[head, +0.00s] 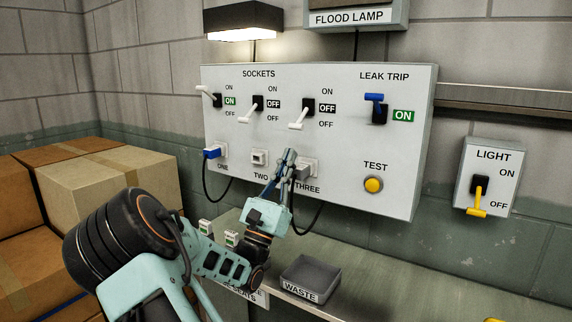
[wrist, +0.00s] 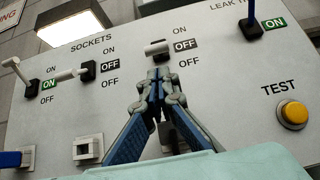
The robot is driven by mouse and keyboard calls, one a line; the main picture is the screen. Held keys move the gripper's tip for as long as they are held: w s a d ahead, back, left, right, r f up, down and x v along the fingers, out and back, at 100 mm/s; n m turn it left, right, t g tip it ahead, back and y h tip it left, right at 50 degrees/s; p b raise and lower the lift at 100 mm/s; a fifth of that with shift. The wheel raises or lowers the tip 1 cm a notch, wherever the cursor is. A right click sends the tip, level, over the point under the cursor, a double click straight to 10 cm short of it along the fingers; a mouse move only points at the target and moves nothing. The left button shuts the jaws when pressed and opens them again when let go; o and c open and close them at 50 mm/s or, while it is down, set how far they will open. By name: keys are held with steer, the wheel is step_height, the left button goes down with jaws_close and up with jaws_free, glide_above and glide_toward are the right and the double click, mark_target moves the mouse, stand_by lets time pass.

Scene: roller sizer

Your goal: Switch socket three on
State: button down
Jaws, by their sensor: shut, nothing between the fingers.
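The socket panel (head: 340,140) is a white box on the wall. The socket three switch (head: 303,113) has a white lever tilted down, and its tag reads OFF. It also shows in the wrist view (wrist: 158,49), just above my fingertips. My gripper (head: 290,153) is shut and empty, below this switch and in front of the panel by the socket three outlet (head: 308,167). In the wrist view my fingertips (wrist: 158,77) come together below the switch; I cannot tell whether they touch anything. My gripper partly hides the grey plug and outlet of socket three.
The socket one switch (head: 214,98) reads ON; the socket two switch (head: 256,106) reads OFF. The leak trip lever (head: 376,104) is blue, up, and reads ON. A yellow test button (head: 373,184) is lower right. A waste tray (head: 310,277) sits on the bench below.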

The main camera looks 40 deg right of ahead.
mark_target(301, 118)
steer(key=x, duration=0.6)
steer(key=shift+d+r, duration=0.1)
steer(key=shift+r, duration=0.05)
steer(key=shift+r+p, duration=0.15)
steer(key=shift+p, duration=0.35)
